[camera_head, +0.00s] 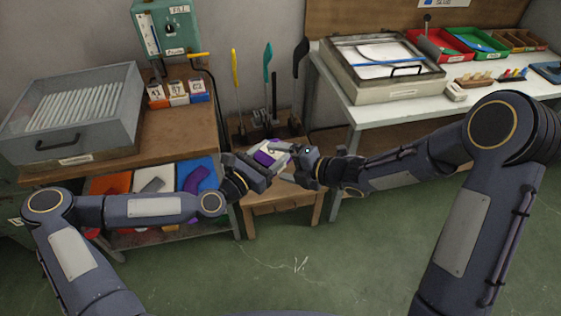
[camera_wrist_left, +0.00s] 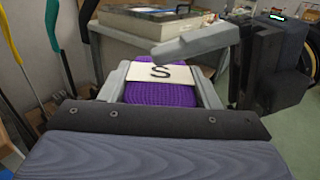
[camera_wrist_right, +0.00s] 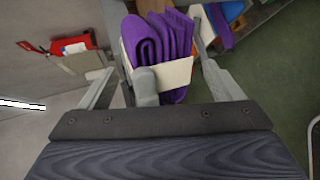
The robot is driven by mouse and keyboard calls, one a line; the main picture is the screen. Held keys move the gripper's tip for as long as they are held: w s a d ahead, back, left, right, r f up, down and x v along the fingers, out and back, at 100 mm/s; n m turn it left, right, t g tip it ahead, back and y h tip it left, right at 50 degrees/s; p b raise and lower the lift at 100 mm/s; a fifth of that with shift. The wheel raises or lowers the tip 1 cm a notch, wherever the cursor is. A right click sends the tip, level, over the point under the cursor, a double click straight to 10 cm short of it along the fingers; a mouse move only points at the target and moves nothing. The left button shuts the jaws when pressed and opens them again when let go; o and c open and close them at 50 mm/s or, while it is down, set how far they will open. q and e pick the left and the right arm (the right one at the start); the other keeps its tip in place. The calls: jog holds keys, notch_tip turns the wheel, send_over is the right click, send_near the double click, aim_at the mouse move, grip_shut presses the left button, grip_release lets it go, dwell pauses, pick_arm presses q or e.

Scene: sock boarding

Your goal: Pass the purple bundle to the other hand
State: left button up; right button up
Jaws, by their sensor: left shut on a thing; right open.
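The purple bundle (camera_head: 267,157) is folded purple knit with a cream band marked "S", held in the air at the centre of the head view. In the left wrist view the bundle (camera_wrist_left: 160,92) sits between the fingers of my left gripper (camera_wrist_left: 163,82), which is shut on it. My right gripper (camera_head: 294,158) is open close to the bundle's right side. In the right wrist view the bundle (camera_wrist_right: 160,45) lies between the spread right fingers, with one left finger across the band. I cannot tell whether the right fingers touch it.
A brown wooden stand (camera_head: 285,196) is below the grippers, with upright tools behind it. A left bench (camera_head: 172,140) carries a grey ribbed case (camera_head: 75,115). A white table (camera_head: 400,110) at right carries a lidded tray box (camera_head: 380,70) and coloured bins. Green floor is clear in front.

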jog(key=shift+w+a+f, duration=0.2)
jog(key=shift+w+a, duration=0.05)
jog(key=shift+a, duration=0.2)
jog(key=c, duration=0.9)
pick_arm(q)
jog(key=o, duration=0.6)
pick_arm(e)
jog(key=shift+c, duration=0.7)
pick_arm(q)
jog(key=shift+o, duration=1.4)
pick_arm(e)
jog(key=shift+c, duration=1.2)
pick_arm(q)
jog(key=shift+o, duration=1.1)
